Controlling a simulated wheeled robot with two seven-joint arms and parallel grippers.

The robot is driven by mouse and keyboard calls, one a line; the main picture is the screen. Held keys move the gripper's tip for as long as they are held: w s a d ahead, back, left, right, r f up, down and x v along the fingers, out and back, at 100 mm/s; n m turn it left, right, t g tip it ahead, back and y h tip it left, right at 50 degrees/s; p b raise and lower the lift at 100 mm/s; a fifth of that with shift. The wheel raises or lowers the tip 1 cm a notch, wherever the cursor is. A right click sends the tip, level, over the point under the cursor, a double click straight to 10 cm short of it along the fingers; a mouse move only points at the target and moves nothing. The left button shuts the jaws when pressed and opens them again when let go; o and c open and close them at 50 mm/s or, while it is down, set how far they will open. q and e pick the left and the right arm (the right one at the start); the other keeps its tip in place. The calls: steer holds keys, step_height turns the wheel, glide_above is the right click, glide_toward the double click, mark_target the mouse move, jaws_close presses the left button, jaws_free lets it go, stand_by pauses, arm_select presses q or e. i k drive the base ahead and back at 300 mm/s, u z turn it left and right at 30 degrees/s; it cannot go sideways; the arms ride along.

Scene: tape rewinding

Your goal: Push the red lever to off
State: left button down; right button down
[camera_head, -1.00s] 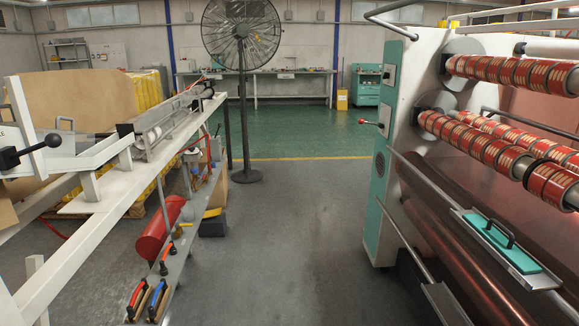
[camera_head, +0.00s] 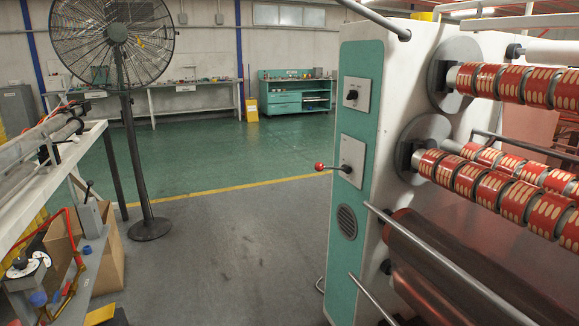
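The red lever (camera_head: 320,167) is a red ball knob on a short metal rod. It sticks out to the left from a grey plate (camera_head: 352,160) on the teal front panel of the rewinding machine (camera_head: 359,107). Any off marking is too small to read. Neither of my grippers shows in the view, and nothing touches the lever.
A black rotary switch (camera_head: 351,95) sits above the lever. Metal rails (camera_head: 405,235) jut out low on the machine's near side. A tall fan (camera_head: 150,228) and a white-framed bench (camera_head: 40,185) stand at left. The grey floor between is clear.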

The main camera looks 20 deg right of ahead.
mark_target(320, 166)
steer(key=i, duration=2.05)
steer(key=z, duration=2.85)
